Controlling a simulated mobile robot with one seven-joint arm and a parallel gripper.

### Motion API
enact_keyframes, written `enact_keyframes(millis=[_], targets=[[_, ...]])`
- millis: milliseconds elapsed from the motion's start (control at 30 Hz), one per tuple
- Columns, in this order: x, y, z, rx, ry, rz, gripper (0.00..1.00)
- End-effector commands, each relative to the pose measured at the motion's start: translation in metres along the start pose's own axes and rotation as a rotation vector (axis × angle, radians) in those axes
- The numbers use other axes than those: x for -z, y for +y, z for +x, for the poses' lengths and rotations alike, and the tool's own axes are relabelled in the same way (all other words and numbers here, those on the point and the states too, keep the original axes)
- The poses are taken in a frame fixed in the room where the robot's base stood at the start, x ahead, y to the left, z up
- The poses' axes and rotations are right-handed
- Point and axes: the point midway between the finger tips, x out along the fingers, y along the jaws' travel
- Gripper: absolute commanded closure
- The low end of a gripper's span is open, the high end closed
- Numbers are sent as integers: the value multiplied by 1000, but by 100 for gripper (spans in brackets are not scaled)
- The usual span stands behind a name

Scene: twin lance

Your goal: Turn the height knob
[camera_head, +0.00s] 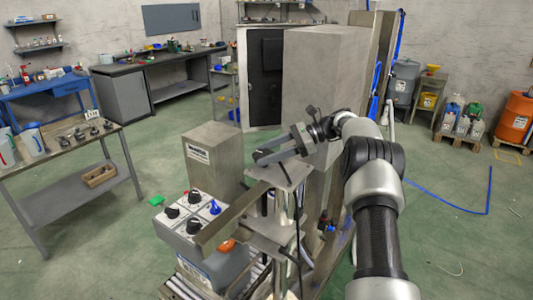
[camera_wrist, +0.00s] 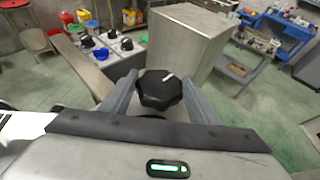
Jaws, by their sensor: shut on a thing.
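A black faceted knob (camera_wrist: 160,88) with a white pointer line shows in the wrist view, between the two grey fingers of my gripper (camera_wrist: 161,97). The fingers are shut on its sides, and its top face is uncovered. The white line slants up to the right. In the head view my gripper (camera_head: 262,157) is at the top of a metal stand (camera_head: 283,172). The knob cannot be made out clearly there, as the fingers and wrist cover that spot.
A grey control box (camera_head: 185,228) with black, red and blue knobs stands left of the stand. A grey block (camera_head: 212,160) stands behind it, and a tall cabinet (camera_head: 318,85) is close behind my wrist. A side table (camera_head: 70,170) is at the left, with open floor between.

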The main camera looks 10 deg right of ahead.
Motion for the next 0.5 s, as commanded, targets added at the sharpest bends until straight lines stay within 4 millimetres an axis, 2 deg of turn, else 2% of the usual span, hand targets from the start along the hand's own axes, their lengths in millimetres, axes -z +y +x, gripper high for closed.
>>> enact_keyframes(millis=[67, 100, 200, 500], targets=[[0, 0, 1, -2, 0, 0, 68], [0, 0, 1, -2, 0, 0, 40], [0, 0, 1, -1, 0, 0, 26], [0, 0, -1, 0, 0, 0, 26]])
